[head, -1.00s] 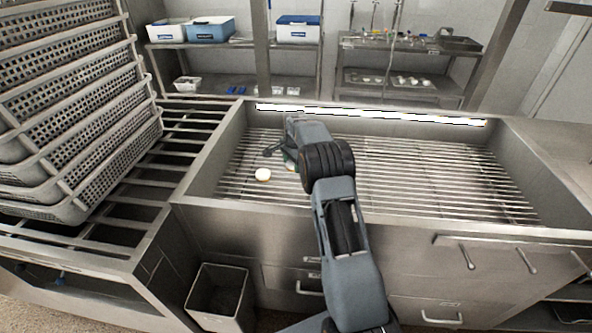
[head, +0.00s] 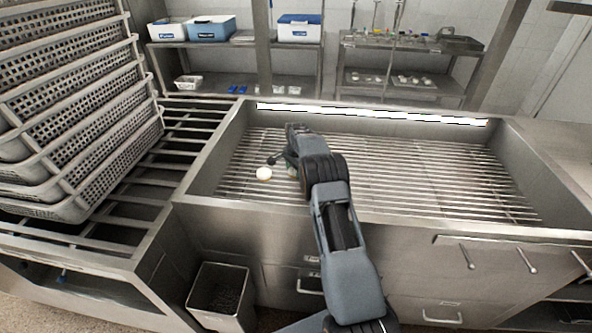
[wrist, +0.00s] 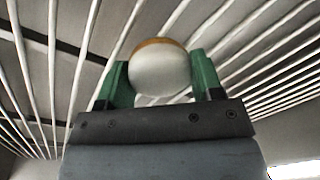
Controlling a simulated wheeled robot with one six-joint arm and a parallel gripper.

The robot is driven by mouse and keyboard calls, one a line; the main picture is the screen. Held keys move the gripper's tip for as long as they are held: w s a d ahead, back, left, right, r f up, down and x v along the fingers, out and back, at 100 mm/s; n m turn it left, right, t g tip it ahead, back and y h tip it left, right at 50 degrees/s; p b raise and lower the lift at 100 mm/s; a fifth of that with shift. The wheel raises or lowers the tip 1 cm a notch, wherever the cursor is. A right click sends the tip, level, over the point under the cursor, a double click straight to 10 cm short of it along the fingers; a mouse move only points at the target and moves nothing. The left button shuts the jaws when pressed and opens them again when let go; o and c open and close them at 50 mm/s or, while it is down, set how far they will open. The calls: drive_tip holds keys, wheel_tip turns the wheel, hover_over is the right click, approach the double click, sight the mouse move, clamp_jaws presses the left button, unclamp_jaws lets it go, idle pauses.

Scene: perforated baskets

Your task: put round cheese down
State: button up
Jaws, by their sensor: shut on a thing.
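The round cheese (wrist: 160,74), white with a tan edge, sits between the two green fingers in the wrist view. My gripper (head: 291,165) is shut on it, low over the left part of the slatted rack (head: 420,180) in the steel basin. I cannot tell whether the cheese touches the bars.
Stacked perforated baskets (head: 75,110) stand on the slatted bench at the left. The basin's raised steel walls (head: 215,152) surround the rack. The rack is clear to the right of my arm. A bin (head: 218,296) stands on the floor in front.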

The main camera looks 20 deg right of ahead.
drive_tip(key=shift+f, duration=0.15)
drive_tip(key=o, duration=1)
